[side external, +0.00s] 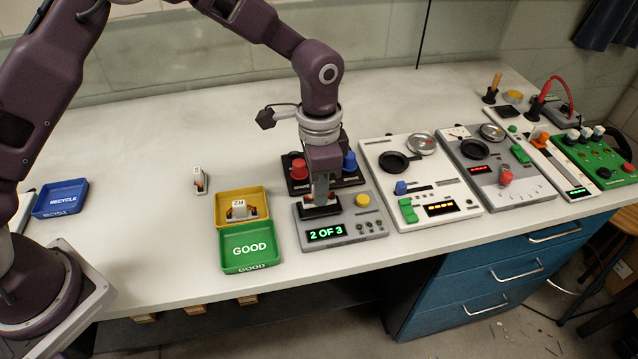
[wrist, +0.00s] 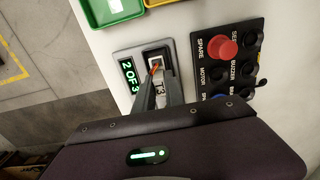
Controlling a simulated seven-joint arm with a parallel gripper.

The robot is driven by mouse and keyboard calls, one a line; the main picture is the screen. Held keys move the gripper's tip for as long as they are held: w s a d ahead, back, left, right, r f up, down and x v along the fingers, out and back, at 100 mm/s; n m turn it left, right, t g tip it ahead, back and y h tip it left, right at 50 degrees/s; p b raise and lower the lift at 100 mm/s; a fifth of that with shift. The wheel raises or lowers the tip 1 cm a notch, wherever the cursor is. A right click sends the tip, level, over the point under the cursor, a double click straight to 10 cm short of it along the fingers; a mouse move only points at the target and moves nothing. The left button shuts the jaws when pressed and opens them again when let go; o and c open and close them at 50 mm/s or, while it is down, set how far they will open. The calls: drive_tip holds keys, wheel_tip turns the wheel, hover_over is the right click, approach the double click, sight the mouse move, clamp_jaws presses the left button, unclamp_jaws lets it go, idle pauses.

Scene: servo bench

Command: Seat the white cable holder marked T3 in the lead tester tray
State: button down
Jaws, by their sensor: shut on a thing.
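The white cable holder marked T3 (wrist: 160,88) is between the fingers of my gripper (wrist: 158,98), with an orange-red bit at its end. My gripper (side external: 319,195) is shut on it and points down at the tester. The black lead tester tray (side external: 316,212) is on the left part of the grey tester (side external: 375,222), whose green display reads "2 OF 3". In the wrist view the tray (wrist: 155,53) shows its pale-edged recess just beyond the holder. The holder is at or just over the tray; the fingers hide whether it touches the bottom.
A yellow tray (side external: 222,203) holds another white holder (side external: 238,209); a green GOOD tray (side external: 249,261) is in front. A black SPARE panel (side external: 295,184) with red and blue knobs is close behind the tester. A blue RECYCLE tray (side external: 61,198) is far left.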

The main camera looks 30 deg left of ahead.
drive_tip(key=shift+f, duration=1.1)
idle(2.6)
drive_tip(key=c, duration=1.3)
unclamp_jaws()
drive_tip(key=shift+c, duration=0.2)
drive_tip(key=shift+r, duration=2.55)
drive_tip(key=shift+r, duration=2)
